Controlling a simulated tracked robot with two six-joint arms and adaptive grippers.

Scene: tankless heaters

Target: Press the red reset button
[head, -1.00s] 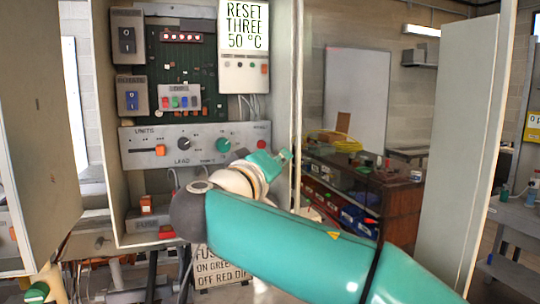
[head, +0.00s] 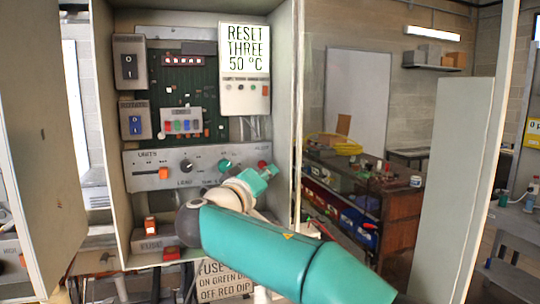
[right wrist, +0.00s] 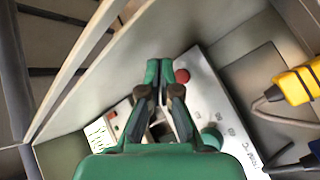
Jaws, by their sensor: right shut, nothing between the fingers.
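A round red button (head: 263,165) sits at the right end of the grey control strip (head: 205,180) inside the open cabinet; its label is too small to read surely. It also shows in the right wrist view (right wrist: 182,75), just right of my right gripper's fingertips. My right gripper (head: 272,169) is shut and empty, close in front of the strip's right end. Its fingertips (right wrist: 159,68) show beside the red button, and I cannot tell any contact. Another red button (head: 172,253) is on the low box at the cabinet floor. My left gripper is not in view.
The strip also holds a green knob (head: 224,165), a black knob (head: 186,165) and an orange slider (head: 163,173). A white box with a sign (head: 244,50) hangs above. The cabinet's right wall (head: 285,90) is close to my right gripper.

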